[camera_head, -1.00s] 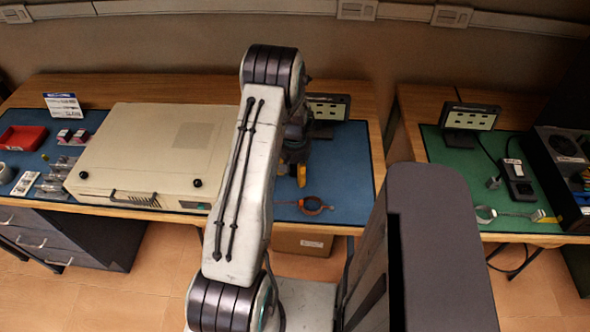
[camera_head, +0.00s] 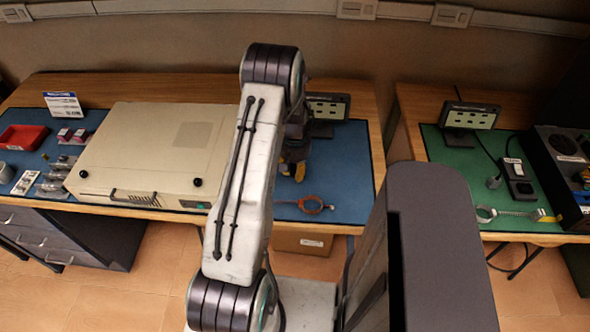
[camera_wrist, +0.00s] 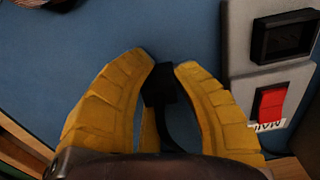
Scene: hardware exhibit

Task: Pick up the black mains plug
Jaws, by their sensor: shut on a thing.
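My gripper (camera_wrist: 163,72) has yellow fingers, seen close in the wrist view. They are shut on the black mains plug (camera_wrist: 158,86), a small dark block between the fingertips with a dark cord (camera_wrist: 178,128) trailing back from it. The blue mat (camera_wrist: 75,50) lies below. In the head view my gripper (camera_head: 294,170) is partly hidden behind my arm, over the blue mat right of the beige case. The plug cannot be made out there.
A small display stand (camera_head: 326,107) is behind. A second bench with a green mat (camera_head: 440,185) is at right.

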